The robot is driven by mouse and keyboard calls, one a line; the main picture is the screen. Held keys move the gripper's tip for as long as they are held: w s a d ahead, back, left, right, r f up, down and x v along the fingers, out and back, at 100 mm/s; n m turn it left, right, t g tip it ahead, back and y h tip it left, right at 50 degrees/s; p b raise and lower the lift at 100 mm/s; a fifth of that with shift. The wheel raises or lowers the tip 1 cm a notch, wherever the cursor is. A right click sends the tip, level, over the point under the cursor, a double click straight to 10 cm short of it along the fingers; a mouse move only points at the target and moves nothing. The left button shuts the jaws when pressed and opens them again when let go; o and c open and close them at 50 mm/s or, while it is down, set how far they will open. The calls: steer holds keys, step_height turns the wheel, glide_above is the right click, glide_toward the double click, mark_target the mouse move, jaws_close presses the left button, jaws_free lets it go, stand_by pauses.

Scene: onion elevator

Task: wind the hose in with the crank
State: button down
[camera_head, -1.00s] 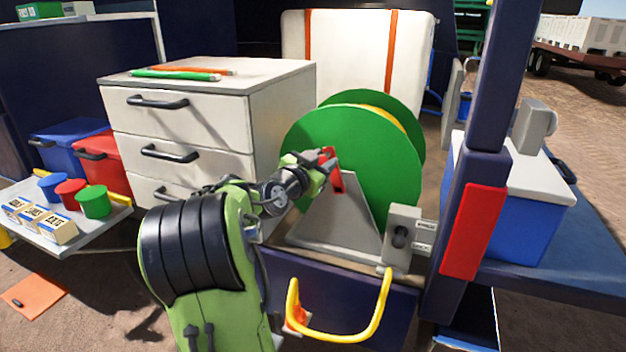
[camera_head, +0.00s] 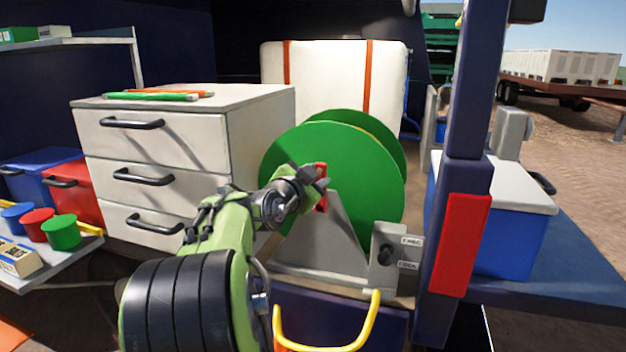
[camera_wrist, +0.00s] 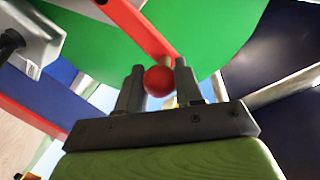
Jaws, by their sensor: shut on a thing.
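A green hose reel (camera_head: 345,165) stands on a grey bracket (camera_head: 320,245) at the centre of the head view. Its red crank (camera_head: 321,196) is on the near face, and the red crank arm also crosses the wrist view (camera_wrist: 140,28). My gripper (camera_head: 318,176) is at the crank, and its fingers are shut on the round red crank knob (camera_wrist: 159,81), as the wrist view shows. The fingers hide part of the crank in the head view. A yellow hose-like loop (camera_head: 350,343) hangs low in front of the reel. Little yellow shows between the reel's flanges.
A grey box with a dark knob (camera_head: 386,256) and two labels stands right of the bracket. A dark post with a red pad (camera_head: 461,245) rises beside it. White drawers (camera_head: 150,160) stand left of the reel. A blue cooler with a white lid (camera_head: 500,235) is at right.

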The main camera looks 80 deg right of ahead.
steer(key=c, duration=0.8)
jaws_free()
steer(key=shift+s+r, duration=0.1)
steer(key=shift+s, duration=0.1)
steer(key=shift+w, duration=0.1)
steer(key=shift+a, duration=0.1)
steer(key=shift+w+a, duration=0.15)
steer(key=shift+a, duration=0.15)
steer(key=v, duration=1.5)
